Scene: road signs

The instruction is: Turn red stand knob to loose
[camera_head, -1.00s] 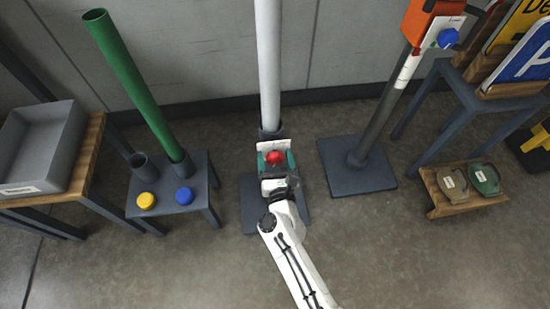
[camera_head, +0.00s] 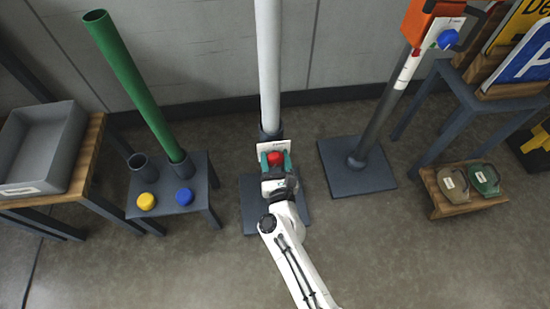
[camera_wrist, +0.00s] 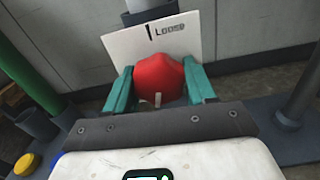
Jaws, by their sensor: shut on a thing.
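The red knob (camera_head: 275,158) sits low on the front of the white pole's stand (camera_head: 268,70). In the wrist view the faceted red knob (camera_wrist: 160,76) has a small pale mark on its near lower face. Behind it a white label plate (camera_wrist: 122,47) reads "Loose" beside a short black bar. My gripper (camera_head: 275,160) has its teal fingers on either side of the knob. In the wrist view my gripper (camera_wrist: 160,72) is shut on it. Any other wording on the label is hidden or too small to read.
A green pole (camera_head: 135,85) stands in a small dark table (camera_head: 205,190) at left, with yellow (camera_head: 146,201) and blue (camera_head: 184,196) caps. A grey tray (camera_head: 45,145) is farther left. At right are a dark stand base (camera_head: 355,170) and a low wooden stool (camera_head: 450,205).

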